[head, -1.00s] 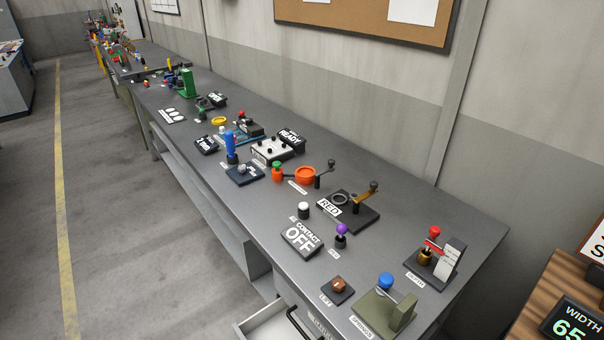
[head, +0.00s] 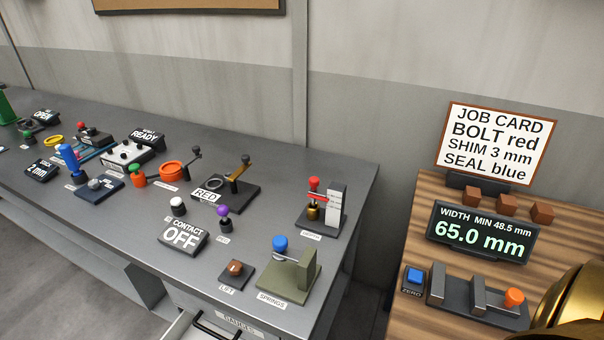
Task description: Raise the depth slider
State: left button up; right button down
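The depth slider has a red knob (head: 314,184) on top of a red arm above a brass-coloured cylinder (head: 313,211). It stands beside an upright white scale plate (head: 335,203) on a dark base, near the right end of the grey bench. Its small label (head: 311,236) lies in front of the base. The scale markings are too small to read. Neither of my grippers is in view, and nothing touches the slider.
A green fixture with a blue knob (head: 280,243) stands in front of the slider. The grey bench (head: 335,165) is bare behind it. A gap separates it from a wooden table (head: 415,215) holding a 65.0 mm width display (head: 482,235). A gold curved shape (head: 585,305) fills the lower right corner.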

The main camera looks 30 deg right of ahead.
aim_at(315, 191)
jog(key=z, duration=1.25)
